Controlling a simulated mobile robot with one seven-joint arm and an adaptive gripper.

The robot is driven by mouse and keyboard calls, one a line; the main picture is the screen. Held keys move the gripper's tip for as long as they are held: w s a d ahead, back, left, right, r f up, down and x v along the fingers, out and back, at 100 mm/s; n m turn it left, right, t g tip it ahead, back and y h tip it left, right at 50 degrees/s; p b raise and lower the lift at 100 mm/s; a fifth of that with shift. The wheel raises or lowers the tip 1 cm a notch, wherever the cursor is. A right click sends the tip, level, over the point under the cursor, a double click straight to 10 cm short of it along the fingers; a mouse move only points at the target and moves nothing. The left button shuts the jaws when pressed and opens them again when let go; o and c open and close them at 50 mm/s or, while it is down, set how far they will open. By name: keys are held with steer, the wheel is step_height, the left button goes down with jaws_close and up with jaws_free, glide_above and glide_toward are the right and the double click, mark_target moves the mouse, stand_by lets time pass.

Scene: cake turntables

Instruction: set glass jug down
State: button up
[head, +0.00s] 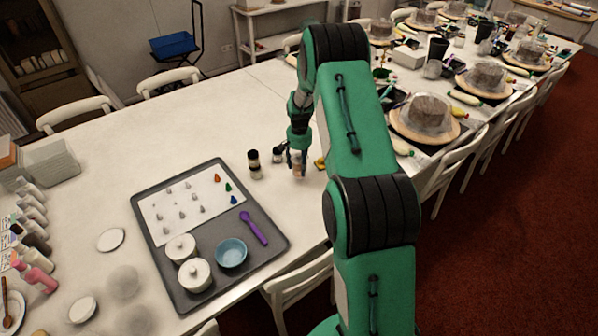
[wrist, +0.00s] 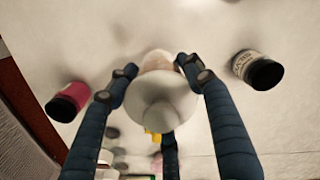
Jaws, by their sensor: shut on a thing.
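My gripper (head: 297,153) is over the white table, right of the grey tray. Its dark fingers are shut around a small container (head: 299,170), which looks orange-brown and pale in the head view. In the wrist view this container (wrist: 163,108) shows a round, pale top and a pinkish far end between the fingers (wrist: 157,75). I cannot make out a handle or spout, nor tell whether it is a glass jug. It is at or close to the tabletop; contact is not clear.
Two small dark-lidded jars (head: 254,165) (head: 278,155) stand just left of the gripper. The grey tray (head: 270,236) holds piping tips, white pots, a blue bowl (head: 231,252) and a purple spoon. Cakes on turntables (head: 427,118) line the right side. The table behind the tray is clear.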

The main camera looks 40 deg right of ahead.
mark_target(299, 154)
steer(key=shift+w+d, duration=0.1)
steer(key=shift+w, duration=0.2)
steer(key=shift+f+b, duration=0.5)
steer(key=shift+f, duration=1.25)
steer(key=o, duration=1.5)
steer(key=shift+f, duration=0.1)
steer(key=shift+c, duration=0.2)
step_height(299, 154, up, 12)
steer(key=shift+s+r+p, duration=0.1)
steer(key=shift+p, duration=1.1)
